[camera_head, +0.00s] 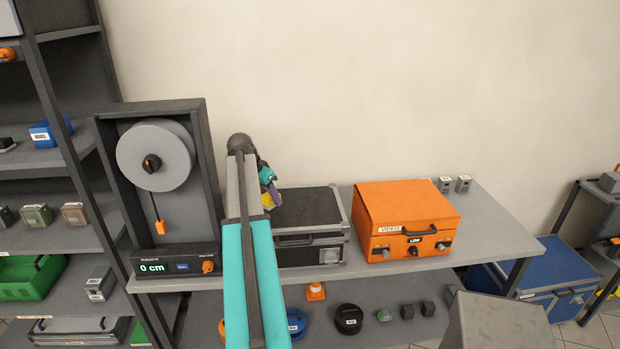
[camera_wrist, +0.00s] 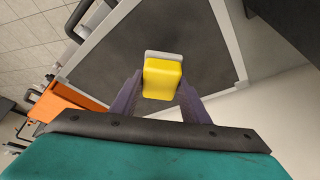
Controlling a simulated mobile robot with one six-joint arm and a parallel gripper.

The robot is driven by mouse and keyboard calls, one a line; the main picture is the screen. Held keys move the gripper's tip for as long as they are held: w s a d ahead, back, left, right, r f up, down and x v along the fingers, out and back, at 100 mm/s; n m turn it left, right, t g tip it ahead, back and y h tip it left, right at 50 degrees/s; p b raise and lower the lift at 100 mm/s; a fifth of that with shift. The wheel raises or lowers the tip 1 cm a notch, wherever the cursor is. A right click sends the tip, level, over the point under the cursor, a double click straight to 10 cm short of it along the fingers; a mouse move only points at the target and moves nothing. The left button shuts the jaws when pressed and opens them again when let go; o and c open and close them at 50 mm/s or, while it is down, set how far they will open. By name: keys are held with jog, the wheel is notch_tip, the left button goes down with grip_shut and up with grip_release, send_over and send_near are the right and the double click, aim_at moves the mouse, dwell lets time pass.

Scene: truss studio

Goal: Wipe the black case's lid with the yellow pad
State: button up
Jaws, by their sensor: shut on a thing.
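The black case (camera_head: 308,208) stands on the table, with grey edging around its dark flat lid and a handle on its front. Its lid (camera_wrist: 208,52) fills much of the wrist view. The yellow pad (camera_wrist: 162,80) is a small block with a pale grey strip along its far end. My gripper (camera_wrist: 160,98) is shut on the pad, with a purple finger on each side. In the head view the pad (camera_head: 267,200) shows at the left edge of the case, partly hidden by my arm. I cannot tell whether the pad touches the lid.
An orange case (camera_head: 405,222) with knobs and a handle stands right of the black case, a narrow gap between them. A dark reel cabinet (camera_head: 160,180) with a 0 cm display stands to the left. Two small grey blocks (camera_head: 454,185) sit at the back right.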

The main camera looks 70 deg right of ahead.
jog(key=shift+s+r+p, duration=0.2)
jog(key=shift+r+p, duration=0.55)
jog(key=shift+r, duration=1.25)
jog(key=shift+w, duration=0.15)
